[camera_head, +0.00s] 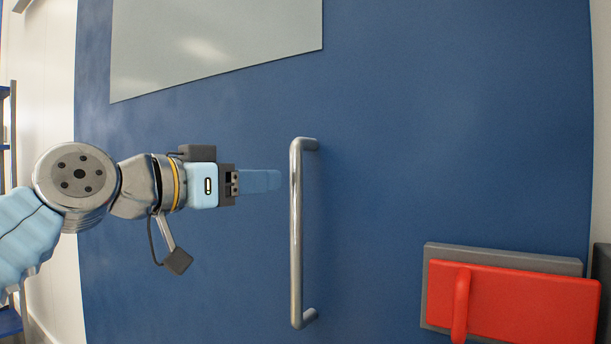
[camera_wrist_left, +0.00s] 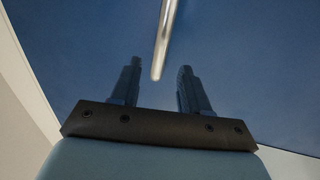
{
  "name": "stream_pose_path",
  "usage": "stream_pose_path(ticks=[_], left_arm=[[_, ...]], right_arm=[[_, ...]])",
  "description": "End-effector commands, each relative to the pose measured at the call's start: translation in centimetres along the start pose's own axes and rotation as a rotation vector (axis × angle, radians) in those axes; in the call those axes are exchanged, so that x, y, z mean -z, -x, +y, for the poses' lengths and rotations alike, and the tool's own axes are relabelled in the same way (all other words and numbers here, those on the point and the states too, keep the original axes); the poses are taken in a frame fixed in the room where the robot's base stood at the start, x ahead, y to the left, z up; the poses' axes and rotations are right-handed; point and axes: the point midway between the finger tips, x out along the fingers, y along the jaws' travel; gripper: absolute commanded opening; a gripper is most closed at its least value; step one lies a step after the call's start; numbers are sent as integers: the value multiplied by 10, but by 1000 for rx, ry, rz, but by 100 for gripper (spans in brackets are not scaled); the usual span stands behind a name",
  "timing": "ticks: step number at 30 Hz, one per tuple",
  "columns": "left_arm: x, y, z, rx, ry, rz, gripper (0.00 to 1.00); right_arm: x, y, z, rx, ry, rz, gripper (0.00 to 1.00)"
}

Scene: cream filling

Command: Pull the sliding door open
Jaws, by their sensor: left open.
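The blue sliding door (camera_head: 400,130) fills most of the head view and looks closed in its frame, though I cannot tell for sure. Its long silver bar handle (camera_head: 296,235) stands upright near the middle. My left gripper (camera_head: 278,181) is just left of the handle, pointing at it, with a small gap in the picture. In the left wrist view, its two blue fingers (camera_wrist_left: 158,82) are apart and empty. The handle (camera_wrist_left: 166,35) shows ahead, between the finger directions and beyond the tips. My right gripper is not in view.
A grey window panel (camera_head: 215,45) is at the door's upper left. A red block with a lever on a grey plate (camera_head: 520,300) sits at the lower right. A white wall (camera_head: 52,130) and blue shelving (camera_head: 8,320) are on the left. The door face around the handle is clear.

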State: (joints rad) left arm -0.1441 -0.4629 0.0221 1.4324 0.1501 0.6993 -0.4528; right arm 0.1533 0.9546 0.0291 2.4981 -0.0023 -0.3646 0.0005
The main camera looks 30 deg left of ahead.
Motion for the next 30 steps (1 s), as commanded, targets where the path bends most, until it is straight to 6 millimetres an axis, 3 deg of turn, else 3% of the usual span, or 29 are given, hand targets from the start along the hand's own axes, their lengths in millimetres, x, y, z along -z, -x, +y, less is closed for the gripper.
stream_pose_path(ticks=[6,12,24,30], left_arm=[[1,-52,0,-1,1,-4,46],[1,-80,0,0,0,-1,46],[0,-88,0,1,1,0,46],[0,-88,0,1,1,0,15]], right_arm=[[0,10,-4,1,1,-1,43],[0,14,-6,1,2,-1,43],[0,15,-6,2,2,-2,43],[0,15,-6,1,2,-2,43]])
